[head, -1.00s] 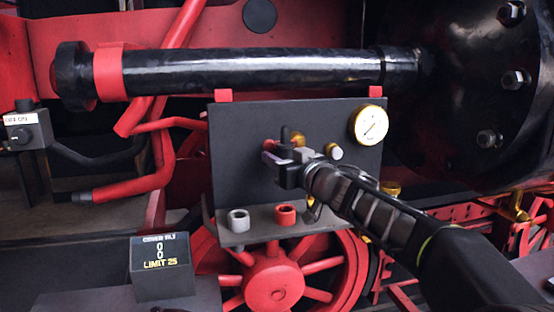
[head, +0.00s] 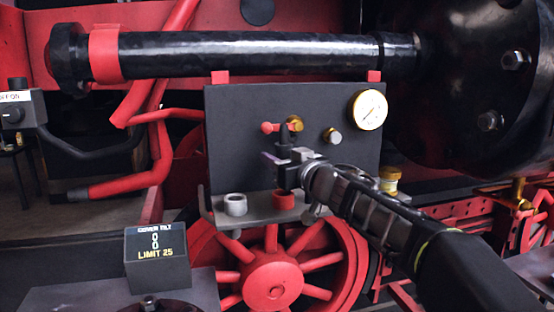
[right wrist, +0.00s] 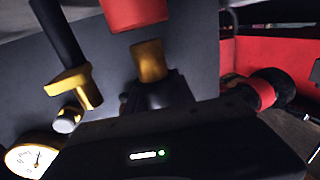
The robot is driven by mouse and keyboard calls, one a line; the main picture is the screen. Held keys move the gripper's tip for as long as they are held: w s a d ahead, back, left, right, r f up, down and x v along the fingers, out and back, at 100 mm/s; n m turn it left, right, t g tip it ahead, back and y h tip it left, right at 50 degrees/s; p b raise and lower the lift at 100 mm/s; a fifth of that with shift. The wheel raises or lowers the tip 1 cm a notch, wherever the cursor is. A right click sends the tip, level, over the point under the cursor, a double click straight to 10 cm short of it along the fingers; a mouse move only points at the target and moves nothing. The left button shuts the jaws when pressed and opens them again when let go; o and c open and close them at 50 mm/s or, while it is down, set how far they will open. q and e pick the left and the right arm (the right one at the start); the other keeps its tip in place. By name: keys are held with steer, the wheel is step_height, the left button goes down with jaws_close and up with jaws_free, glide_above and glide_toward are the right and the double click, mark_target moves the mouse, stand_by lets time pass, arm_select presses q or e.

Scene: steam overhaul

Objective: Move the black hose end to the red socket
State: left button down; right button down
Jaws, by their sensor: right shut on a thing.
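My right gripper (head: 284,172) is shut on the black hose end (head: 284,140), a dark upright piece whose top shows above the jaws. The gripper is directly above the red socket (head: 283,199) and hides part of its top. In the right wrist view the hose end shows a brass tip (right wrist: 150,62) pointing at the red socket (right wrist: 137,12). The grey socket (head: 235,204) stands to the left on the same ledge. My left gripper is not in view.
A dark panel (head: 235,130) stands behind the gripper, with a gauge (head: 369,109), a brass valve with a red lever (head: 267,127) and a silver knob (head: 332,136). A counter box (head: 157,258) reads 0, 0, LIMIT 25. A red wheel (head: 272,280) is below.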

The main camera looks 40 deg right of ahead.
steer(key=shift+f+p, duration=0.3)
steer(key=shift+f, duration=0.85)
stand_by(2.3)
steer(key=shift+f, duration=0.2)
steer(key=shift+f+b, duration=0.6)
steer(key=shift+f, duration=0.4)
steer(key=c, duration=1)
jaws_free()
steer(key=shift+d+f, duration=0.1)
steer(key=shift+f, duration=0.05)
steer(key=shift+o, duration=0.2)
steer(key=s, duration=0.2)
steer(key=s+r, duration=0.1)
steer(key=s, duration=0.2)
steer(key=s+p, duration=0.1)
steer(key=s, duration=0.1)
steer(key=shift+s+a+r, duration=0.25)
steer(key=shift+r, duration=0.15)
steer(key=shift+s+a+r, duration=0.1)
steer(key=shift+s+a, duration=0.05)
steer(key=shift+s, duration=0.1)
